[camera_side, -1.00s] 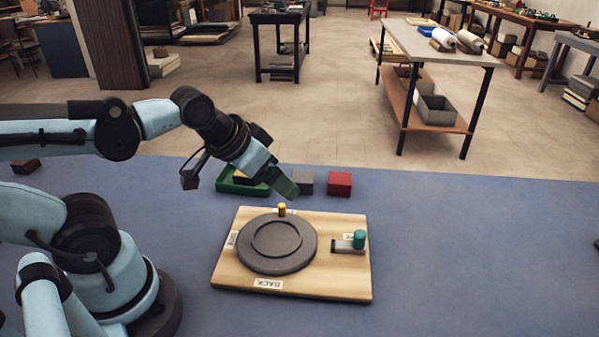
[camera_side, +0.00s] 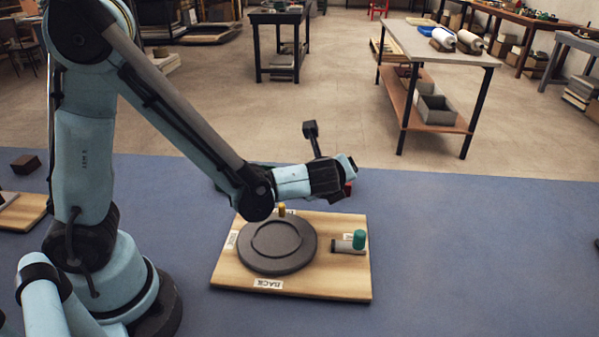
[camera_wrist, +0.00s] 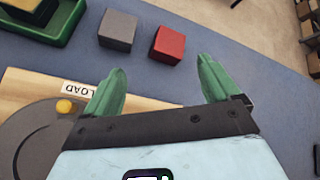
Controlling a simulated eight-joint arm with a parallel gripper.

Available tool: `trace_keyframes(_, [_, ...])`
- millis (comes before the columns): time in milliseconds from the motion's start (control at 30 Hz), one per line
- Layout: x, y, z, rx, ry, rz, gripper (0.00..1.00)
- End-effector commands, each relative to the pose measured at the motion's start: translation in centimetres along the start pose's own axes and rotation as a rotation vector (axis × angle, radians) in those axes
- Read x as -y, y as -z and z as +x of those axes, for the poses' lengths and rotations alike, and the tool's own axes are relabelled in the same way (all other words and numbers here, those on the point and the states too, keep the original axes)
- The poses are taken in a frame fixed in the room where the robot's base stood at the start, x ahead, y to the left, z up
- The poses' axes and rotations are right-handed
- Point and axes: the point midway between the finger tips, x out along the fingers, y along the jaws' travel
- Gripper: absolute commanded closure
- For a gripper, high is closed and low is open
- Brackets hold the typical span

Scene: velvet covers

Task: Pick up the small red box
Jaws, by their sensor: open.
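The small red box (camera_wrist: 168,45) lies on the blue table in the wrist view, beyond and between my fingertips. In the side view only a sliver of the red box (camera_side: 348,188) shows behind my arm. My gripper (camera_wrist: 158,82) has two green fingers spread apart with nothing between them. The box is apart from both fingers. In the side view my wrist hides the fingers.
A grey box (camera_wrist: 118,30) sits just left of the red one, beside a green tray (camera_wrist: 68,28). A wooden board (camera_side: 340,283) with a grey disc (camera_side: 277,262), a yellow peg (camera_side: 282,210) and a teal knob (camera_side: 359,239) lies in front.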

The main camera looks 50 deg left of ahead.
Motion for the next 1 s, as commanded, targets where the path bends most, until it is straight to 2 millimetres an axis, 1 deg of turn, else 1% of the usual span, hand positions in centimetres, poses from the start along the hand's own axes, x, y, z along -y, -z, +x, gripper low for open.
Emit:
trace_keyframes(33, [0.4, 0.9, 0.4, 0.035, 0.017, 0.101, 0.11])
trace_keyframes(200, [0.9, 2.8, 1.1, 0.158, 0.043, 0.393, 0.11])
trace_keyframes(333, [1.0, 3.6, 1.3, 0.216, 0.049, 0.517, 0.11])
trace_keyframes(467, [1.0, 3.9, 1.5, 0.241, 0.048, 0.57, 0.11])
trace_keyframes(533, [1.0, 3.8, 2.0, 0.245, 0.046, 0.576, 0.11])
trace_keyframes(800, [1.4, 2.8, 6.2, 0.245, 0.045, 0.574, 0.11])
trace_keyframes(900, [1.6, 2.5, 7.4, 0.243, 0.046, 0.574, 0.11])
trace_keyframes(1000, [1.7, 2.4, 8.0, 0.243, 0.046, 0.574, 0.11])
